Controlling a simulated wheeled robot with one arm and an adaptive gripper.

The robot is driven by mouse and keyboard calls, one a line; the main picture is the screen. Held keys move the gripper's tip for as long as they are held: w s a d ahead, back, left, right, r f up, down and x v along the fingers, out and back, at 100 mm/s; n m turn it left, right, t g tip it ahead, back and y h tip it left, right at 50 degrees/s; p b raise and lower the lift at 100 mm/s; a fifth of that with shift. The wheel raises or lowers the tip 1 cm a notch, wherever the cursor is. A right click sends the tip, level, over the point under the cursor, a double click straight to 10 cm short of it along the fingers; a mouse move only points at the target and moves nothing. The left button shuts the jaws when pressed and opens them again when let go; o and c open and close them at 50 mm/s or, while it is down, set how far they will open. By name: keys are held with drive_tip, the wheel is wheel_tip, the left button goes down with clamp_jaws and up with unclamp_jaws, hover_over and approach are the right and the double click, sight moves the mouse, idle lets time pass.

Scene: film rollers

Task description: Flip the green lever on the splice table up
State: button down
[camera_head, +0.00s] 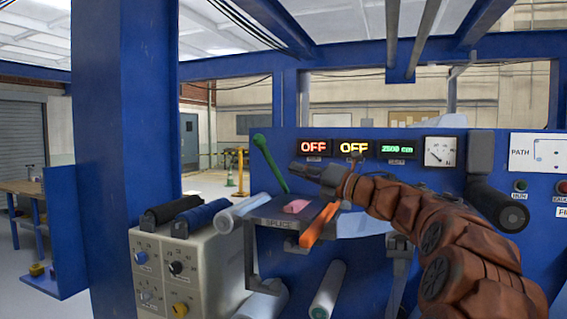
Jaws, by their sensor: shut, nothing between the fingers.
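The green lever (270,163) stands at the back left of the splice table (281,224), with its knob up and tilted to the left. The splice table is a dark shelf with a "SPLICE" label on its front. My gripper (299,170) is shut and empty. It is above the table, to the right of the lever, pointing left towards it. In the picture a small gap shows between the fingertips and the lever; depth is hard to tell.
A pink piece (296,206) lies on the table. An orange bar (319,226) slopes at its right side. White rollers (242,212) are around the table. A grey control box (160,262) with knobs and a blue post (124,130) stand at left. A blue panel with displays (353,148) is behind.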

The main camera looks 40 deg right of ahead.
drive_tip(key=d+r+p+x, duration=0.2)
drive_tip(key=p+x, duration=0.2)
drive_tip(key=x, duration=0.8)
drive_tip(key=shift+w+p, duration=0.3)
drive_tip(key=shift+p, duration=0.05)
